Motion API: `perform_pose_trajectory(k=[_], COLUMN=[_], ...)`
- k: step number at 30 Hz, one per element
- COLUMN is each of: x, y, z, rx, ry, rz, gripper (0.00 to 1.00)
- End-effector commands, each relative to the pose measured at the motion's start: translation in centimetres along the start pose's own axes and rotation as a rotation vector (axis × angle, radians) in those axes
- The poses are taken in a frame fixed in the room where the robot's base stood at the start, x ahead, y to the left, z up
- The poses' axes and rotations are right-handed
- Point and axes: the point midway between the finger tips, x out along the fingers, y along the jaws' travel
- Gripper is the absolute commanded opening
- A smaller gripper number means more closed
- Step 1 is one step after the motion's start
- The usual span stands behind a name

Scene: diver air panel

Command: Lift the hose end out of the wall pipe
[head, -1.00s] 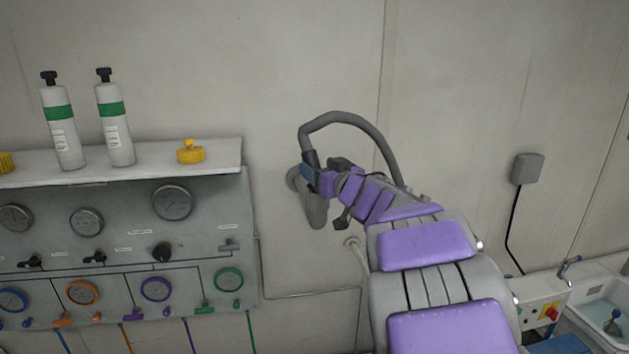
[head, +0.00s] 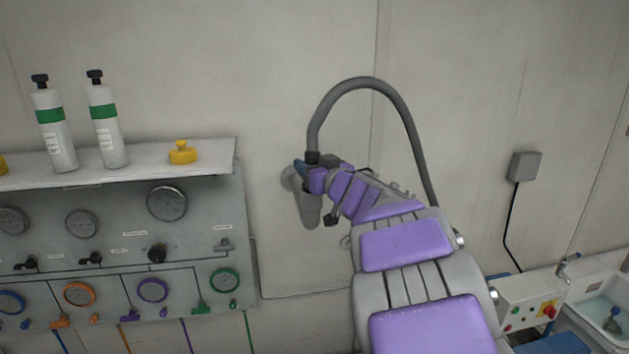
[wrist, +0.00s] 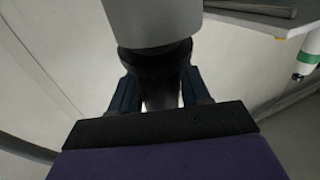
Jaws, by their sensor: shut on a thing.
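The grey hose (head: 372,82) arches high above my arm, with its dark hose end (head: 312,157) at the lower left of the arch. My purple gripper (head: 303,174) is shut on the hose end. The grey wall pipe (head: 309,212) shows just below the gripper, close to the wall. The gripper hides the pipe's mouth, so I cannot tell how far the hose end sits in it. In the wrist view, the dark hose end (wrist: 155,72) stands between the blue fingers, against a wide grey cylinder that I cannot name for sure.
At left, a gauge panel (head: 120,238) hangs under a shelf (head: 215,153) with two green-banded bottles and a yellow cap (head: 183,153). A sink (head: 603,315) and control box (head: 530,305) stand at lower right. The wall above the hose is clear.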

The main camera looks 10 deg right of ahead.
Motion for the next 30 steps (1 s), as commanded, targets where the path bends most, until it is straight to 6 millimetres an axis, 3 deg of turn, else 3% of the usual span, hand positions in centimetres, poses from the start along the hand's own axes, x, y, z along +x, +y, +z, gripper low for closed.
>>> perform_pose_trajectory(k=[17,30], x=[0.3,0.1], y=[-0.2,-0.2], z=[-0.3,-8.2], rx=[-0.002,-0.005], ry=[-0.003,0.0], rz=[0.001,0.003], gripper=[0.07,0.07])
